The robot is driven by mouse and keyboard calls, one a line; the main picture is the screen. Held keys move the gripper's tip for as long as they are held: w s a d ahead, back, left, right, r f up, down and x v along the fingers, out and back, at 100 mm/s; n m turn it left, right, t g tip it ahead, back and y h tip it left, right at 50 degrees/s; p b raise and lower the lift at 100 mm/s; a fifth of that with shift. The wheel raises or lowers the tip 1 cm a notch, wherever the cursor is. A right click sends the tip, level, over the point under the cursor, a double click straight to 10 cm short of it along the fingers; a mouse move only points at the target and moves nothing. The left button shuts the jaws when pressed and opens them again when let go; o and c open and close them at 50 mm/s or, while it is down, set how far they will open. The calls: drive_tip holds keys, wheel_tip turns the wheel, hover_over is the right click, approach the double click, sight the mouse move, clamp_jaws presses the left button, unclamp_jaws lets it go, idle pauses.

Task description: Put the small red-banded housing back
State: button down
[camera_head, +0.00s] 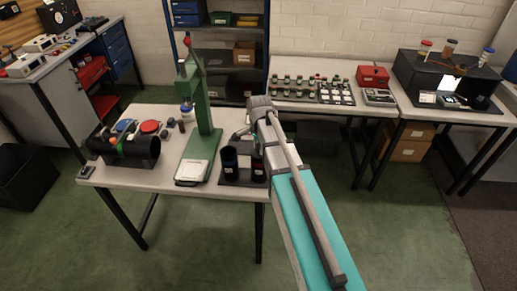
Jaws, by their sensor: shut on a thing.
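A small dark housing with a red band (258,168) is upright at the right end of a dark base plate (243,181) on the middle table. My gripper (256,149) is above it and shut on its upper part. My gripper and wrist partly hide the housing. I cannot tell whether its bottom touches the plate. A second dark housing (230,163) stands upright to its left on the same plate.
A green press (197,130) stands left of the plate. A black horizontal cylinder (140,151) and several small parts lie further left. A back table holds rows of small items (293,88) and a red box (373,76).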

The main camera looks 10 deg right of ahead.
drive_tip(key=shift+f, duration=0.15)
drive_tip(key=shift+c, duration=1.9)
unclamp_jaws()
drive_tip(key=shift+r, duration=0.25)
wheel_tip(320, 180, up, 12)
drive_tip(key=p, duration=1.2)
drive_tip(key=s+n, duration=1.4)
drive_tip(key=s, duration=0.2)
